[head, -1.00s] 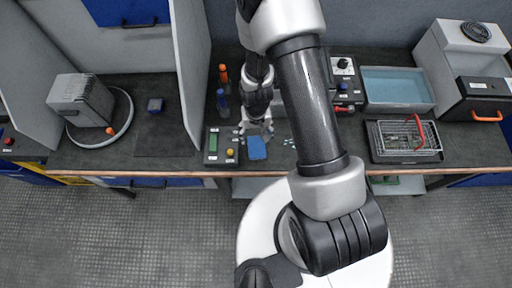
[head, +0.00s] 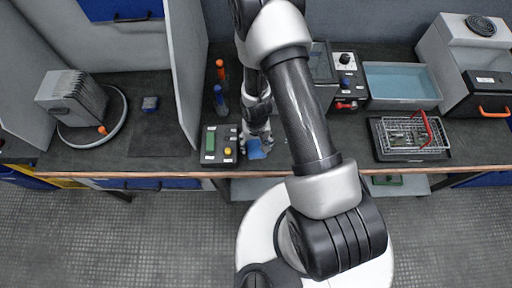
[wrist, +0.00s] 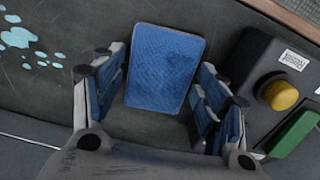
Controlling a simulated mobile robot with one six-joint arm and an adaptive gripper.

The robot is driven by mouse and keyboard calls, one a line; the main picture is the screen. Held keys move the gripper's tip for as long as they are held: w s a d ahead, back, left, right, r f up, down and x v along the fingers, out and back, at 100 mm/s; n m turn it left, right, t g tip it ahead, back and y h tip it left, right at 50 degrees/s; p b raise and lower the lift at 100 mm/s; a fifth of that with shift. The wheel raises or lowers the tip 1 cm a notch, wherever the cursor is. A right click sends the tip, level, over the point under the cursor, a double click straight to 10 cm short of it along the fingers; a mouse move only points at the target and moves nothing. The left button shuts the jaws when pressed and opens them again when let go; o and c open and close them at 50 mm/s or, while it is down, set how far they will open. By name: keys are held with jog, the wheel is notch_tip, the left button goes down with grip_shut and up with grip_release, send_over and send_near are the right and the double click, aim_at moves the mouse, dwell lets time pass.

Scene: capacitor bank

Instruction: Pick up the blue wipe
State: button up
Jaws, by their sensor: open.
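The blue wipe (wrist: 164,68) is a flat, textured blue rectangle on the dark bench top. In the head view the wipe (head: 256,151) lies near the bench's front edge, partly covered by my gripper (head: 256,136). In the wrist view my gripper (wrist: 160,108) is open, with one blue-padded finger on each side of the wipe. The wipe reaches beyond the fingertips and shows no finger closed on it. I cannot tell whether the fingertips touch the bench.
A control box (head: 219,146) with a green display and yellow button (wrist: 281,95) stands close beside the wipe. Pale wet spots (wrist: 18,38) lie on the other side. Two bottles, orange-topped (head: 220,72) and blue (head: 220,101), stand behind. A wire basket (head: 411,135) sits at right.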

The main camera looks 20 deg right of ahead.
aim_at(256, 145)
jog(key=shift+c, duration=0.4)
jog(key=c, duration=0.6)
jog(key=shift+o, duration=0.2)
jog(key=shift+r, duration=0.1)
notch_tip(256, 145, up, 20)
jog(key=p, duration=0.6)
jog(key=shift+p, duration=0.4)
